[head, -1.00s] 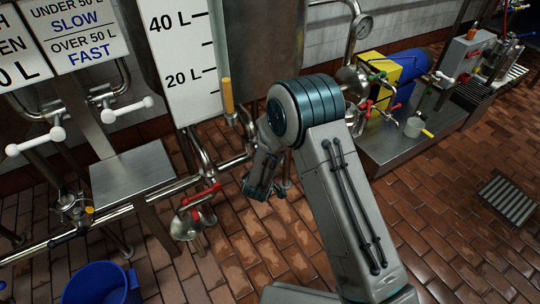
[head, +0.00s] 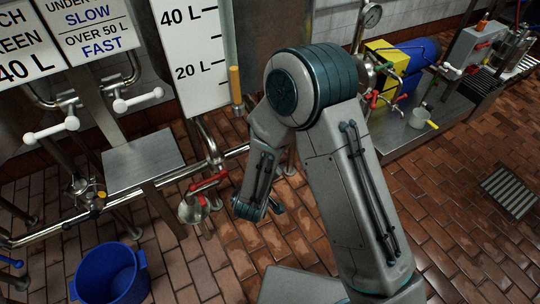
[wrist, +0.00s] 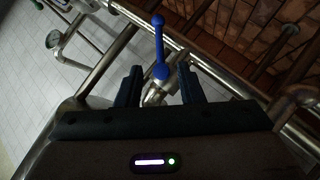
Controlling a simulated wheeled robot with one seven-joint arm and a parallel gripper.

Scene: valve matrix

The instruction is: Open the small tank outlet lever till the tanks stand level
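In the wrist view a blue lever (wrist: 159,45) with a ball end stands on a metal valve body (wrist: 155,92), between and just beyond the fingertips of my gripper (wrist: 160,70). The two dark fingers are apart, and no contact with the lever shows. I cannot tell from its looks whether this is the small tank outlet lever; the blue lever does not show in the head view. A metal tank (head: 272,40) stands behind my arm, beside a white level gauge (head: 196,55) marked 20 L and 40 L. My fingers cannot be made out in the head view.
A red-handled valve (head: 207,184) sits on the low pipe left of my forearm. White levers (head: 138,102) and a metal shelf (head: 142,162) are further left. A blue bucket (head: 110,272) stands on the floor. A bench (head: 395,140) is at right. Brick floor is open beyond my arm.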

